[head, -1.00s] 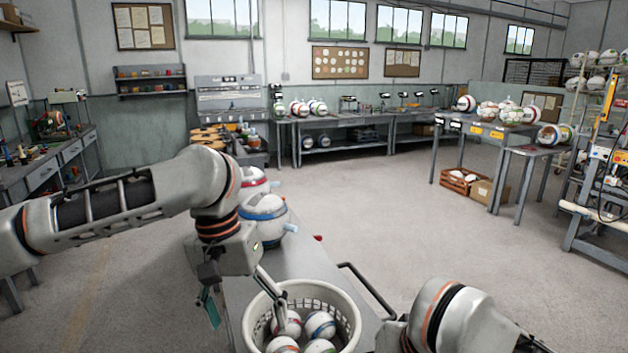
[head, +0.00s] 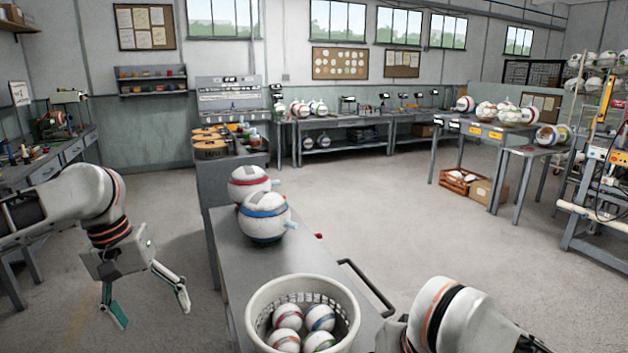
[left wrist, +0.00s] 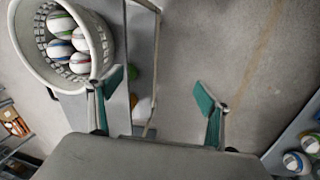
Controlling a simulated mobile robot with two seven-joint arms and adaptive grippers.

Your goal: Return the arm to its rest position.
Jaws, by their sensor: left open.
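My left gripper (head: 150,308) is open and empty in the head view. It hangs pointing down in the air left of the grey bench, apart from the basket. The left wrist view also shows its two spread green-tipped fingers (left wrist: 158,95) with nothing between them. My left arm (head: 75,205) comes in from the left edge, bent down at the wrist. A white basket (head: 252,318) stands on the near end of the bench and holds several small striped balls (head: 319,317). It also shows in the left wrist view (left wrist: 28,62). My right gripper is not visible.
The grey bench (head: 240,275) carries a blue-banded ball (head: 262,222) and a red-banded one (head: 250,182). A dark handle (head: 368,288) juts from its right side. A workbench (head: 68,160) stands at the far left. The floor between is open.

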